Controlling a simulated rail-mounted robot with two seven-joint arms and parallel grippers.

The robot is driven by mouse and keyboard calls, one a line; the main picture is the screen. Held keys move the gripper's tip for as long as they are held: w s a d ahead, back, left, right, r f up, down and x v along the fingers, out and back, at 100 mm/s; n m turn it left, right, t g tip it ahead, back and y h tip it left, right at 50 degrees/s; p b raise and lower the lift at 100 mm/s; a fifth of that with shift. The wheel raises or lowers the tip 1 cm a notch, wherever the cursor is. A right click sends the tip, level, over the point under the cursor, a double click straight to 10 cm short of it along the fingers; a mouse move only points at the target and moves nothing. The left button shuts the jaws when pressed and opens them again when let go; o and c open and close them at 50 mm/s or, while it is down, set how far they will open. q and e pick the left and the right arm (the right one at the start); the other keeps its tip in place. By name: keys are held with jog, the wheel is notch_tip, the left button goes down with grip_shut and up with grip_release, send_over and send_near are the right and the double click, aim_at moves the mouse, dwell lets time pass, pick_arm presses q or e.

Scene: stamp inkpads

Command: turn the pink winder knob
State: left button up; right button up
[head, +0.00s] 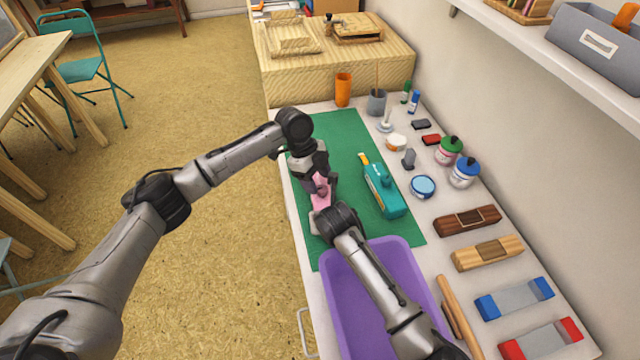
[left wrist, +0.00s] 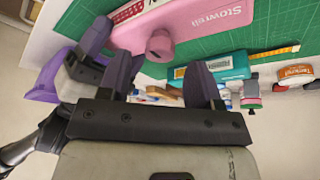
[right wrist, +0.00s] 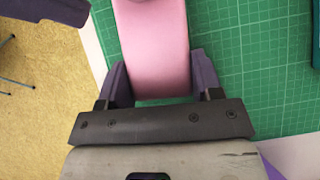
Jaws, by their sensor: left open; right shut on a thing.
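The pink winder body (head: 322,201) lies on the green cutting mat (head: 345,145), partly hidden by my arms in the head view. In the left wrist view the pink body (left wrist: 200,18) bears white lettering, and its pink knob (left wrist: 160,44) sticks out toward my left gripper. My left gripper (left wrist: 161,72) is open; the knob shows beyond and between its fingertips, and I cannot tell if they touch it. My right gripper (right wrist: 160,80) is shut on the pink body (right wrist: 155,45), one finger on each side.
A purple tray (head: 402,250) stands in front, under my right arm. Ink jars (head: 463,172), a round blue-rimmed tin (head: 423,187) and wooden blocks (head: 487,252) line the right side. A shelf overhangs the wall side.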

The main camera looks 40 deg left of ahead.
pick_arm(q)
jog(key=v, duration=0.9)
jog(key=shift+r, duration=0.25)
jog(key=shift+a, duration=0.1)
pick_arm(e)
jog(key=o, duration=0.9)
jog(key=shift+o, duration=0.2)
jog(key=v, duration=1.2)
